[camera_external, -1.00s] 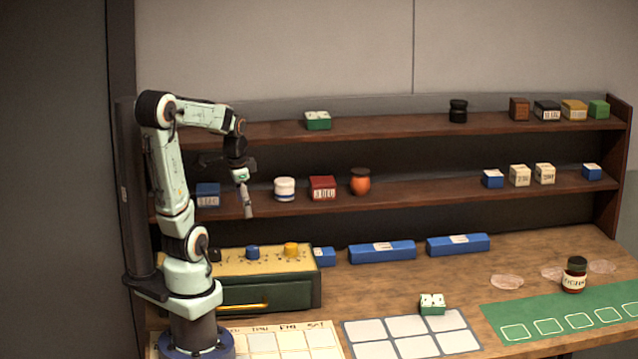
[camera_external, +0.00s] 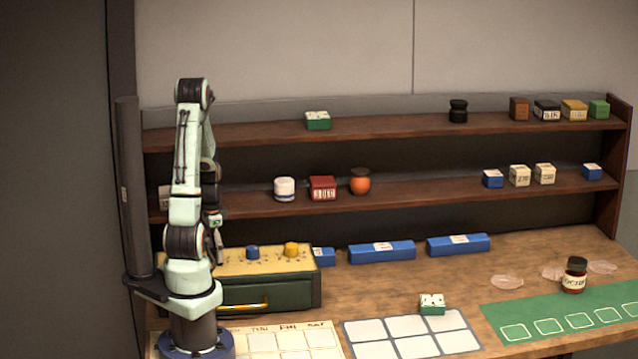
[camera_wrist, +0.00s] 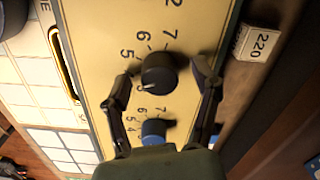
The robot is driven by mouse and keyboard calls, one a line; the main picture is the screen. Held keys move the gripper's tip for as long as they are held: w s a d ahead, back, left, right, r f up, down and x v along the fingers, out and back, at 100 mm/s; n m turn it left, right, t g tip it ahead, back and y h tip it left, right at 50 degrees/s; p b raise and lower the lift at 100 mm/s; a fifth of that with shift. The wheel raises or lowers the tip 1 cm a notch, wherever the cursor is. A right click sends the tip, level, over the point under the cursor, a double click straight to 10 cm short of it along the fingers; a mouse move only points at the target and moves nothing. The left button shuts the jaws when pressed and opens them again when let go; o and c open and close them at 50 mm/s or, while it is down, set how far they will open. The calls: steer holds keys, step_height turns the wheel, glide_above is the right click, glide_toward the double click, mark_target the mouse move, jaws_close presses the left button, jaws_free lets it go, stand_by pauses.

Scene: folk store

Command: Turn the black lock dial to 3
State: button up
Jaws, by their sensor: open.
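The black lock dial (camera_wrist: 158,73) is on the cream top panel (camera_wrist: 100,60) of the lock box, with printed numbers around it. In the wrist view a pale mark shows on its lower left side. My gripper (camera_wrist: 163,82) is open, with one finger on each side of the black dial. I cannot tell whether either finger touches it. In the external view my arm hides the black dial, and my gripper (camera_external: 218,250) is low over the left end of the box. The blue dial (camera_wrist: 154,131) and the yellow dial (camera_external: 291,249) are on the same panel.
The green box front with a yellow handle (camera_external: 243,307) faces the table. A small white block marked 220 (camera_wrist: 261,43) stands beside the panel. Blue boxes (camera_external: 382,252) lie to the right, and the lower shelf (camera_external: 420,197) runs behind.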

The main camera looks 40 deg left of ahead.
jaws_close()
steer(key=shift+n, duration=0.3)
steer(key=n, duration=0.3)
steer(key=shift+n, duration=2)
jaws_free()
